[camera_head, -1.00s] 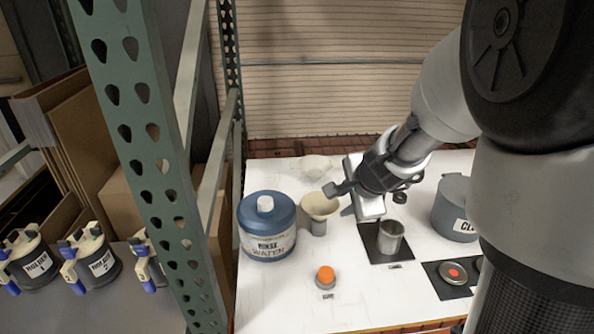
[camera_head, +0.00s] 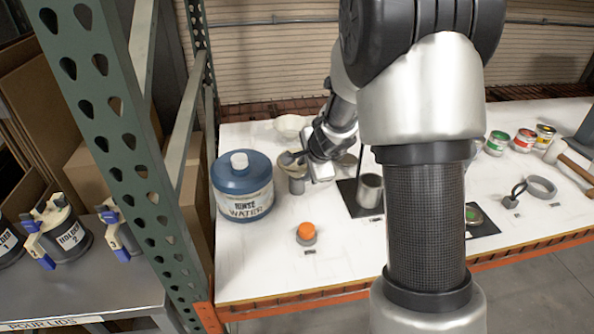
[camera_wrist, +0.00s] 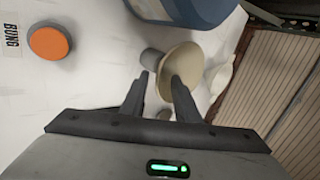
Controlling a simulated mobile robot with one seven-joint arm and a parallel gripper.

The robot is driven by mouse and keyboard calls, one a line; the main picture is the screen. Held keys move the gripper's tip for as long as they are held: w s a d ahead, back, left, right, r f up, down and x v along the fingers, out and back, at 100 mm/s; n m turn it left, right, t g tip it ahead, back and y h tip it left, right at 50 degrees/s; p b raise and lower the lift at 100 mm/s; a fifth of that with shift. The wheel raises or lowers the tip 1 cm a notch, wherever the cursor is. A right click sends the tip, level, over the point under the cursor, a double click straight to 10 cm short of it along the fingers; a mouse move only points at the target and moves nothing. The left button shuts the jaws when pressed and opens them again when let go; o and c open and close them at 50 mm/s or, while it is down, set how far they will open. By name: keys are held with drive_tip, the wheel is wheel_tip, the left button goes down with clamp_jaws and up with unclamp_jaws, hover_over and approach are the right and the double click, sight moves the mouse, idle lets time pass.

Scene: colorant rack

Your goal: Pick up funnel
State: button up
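In the wrist view the funnel (camera_wrist: 181,60) and the grey cylinder (camera_wrist: 152,60) lie just past my fingertips. My gripper (camera_wrist: 160,76) is open, with a clear gap between its fingers. The right finger overlaps the funnel's cone in the picture, and the left fingertip is near the grey cylinder. I cannot tell whether either touches. In the head view my gripper (camera_head: 292,160) partly covers the funnel's rim.
The blue jug (camera_head: 242,196) stands close on the left. An orange-topped bung (camera_head: 306,231) sits in front. A metal cup (camera_head: 369,191) on a dark mat is to the right. A pale bowl (camera_head: 290,126) stands behind. A green rack post (camera_head: 130,150) rises at left.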

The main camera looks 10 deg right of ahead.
sight(297, 175)
drive_tip(key=x, duration=0.2)
drive_tip(key=shift+w+f, duration=0.2)
drive_tip(key=shift+f, duration=0.05)
drive_tip(key=shift+a, duration=0.1)
clamp_jaws()
